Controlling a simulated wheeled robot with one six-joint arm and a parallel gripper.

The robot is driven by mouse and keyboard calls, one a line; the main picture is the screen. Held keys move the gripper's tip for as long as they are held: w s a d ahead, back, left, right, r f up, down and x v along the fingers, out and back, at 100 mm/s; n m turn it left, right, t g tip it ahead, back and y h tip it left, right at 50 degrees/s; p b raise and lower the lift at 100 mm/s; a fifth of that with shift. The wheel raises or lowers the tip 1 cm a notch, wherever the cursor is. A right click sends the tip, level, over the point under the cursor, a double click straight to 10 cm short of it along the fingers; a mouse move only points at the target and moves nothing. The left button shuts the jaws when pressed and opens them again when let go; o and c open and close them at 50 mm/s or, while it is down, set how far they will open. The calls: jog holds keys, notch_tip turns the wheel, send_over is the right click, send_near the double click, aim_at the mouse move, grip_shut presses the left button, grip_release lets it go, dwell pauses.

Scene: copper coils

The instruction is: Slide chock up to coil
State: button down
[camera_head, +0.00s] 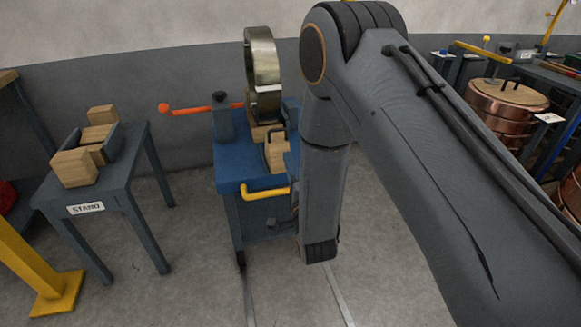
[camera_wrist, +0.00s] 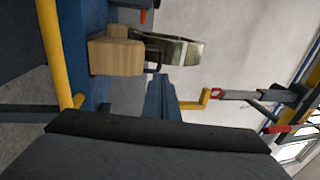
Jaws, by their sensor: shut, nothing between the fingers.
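The coil (camera_head: 263,62) is a shiny metal ring standing upright on a blue cart (camera_head: 228,172) in the head view. It also shows, lying sideways, in the wrist view (camera_wrist: 180,50). The chock (camera_head: 277,154) is a pale wooden block with a dark handle, on the cart in front of the coil. In the wrist view the chock (camera_wrist: 116,58) shows its handle towards the coil side. I cannot tell whether chock and coil touch.
An orange-ended lever (camera_head: 200,108) sticks out left of the cart. A yellow handle (camera_head: 265,193) is on its front. A stand (camera_head: 122,183) with wooden blocks is at left, a yellow post (camera_head: 35,265) before it. Copper coils (camera_head: 497,105) stand at right. Floor between stand and cart is clear.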

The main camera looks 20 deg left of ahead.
aim_at(281, 139)
jog(key=x, duration=1)
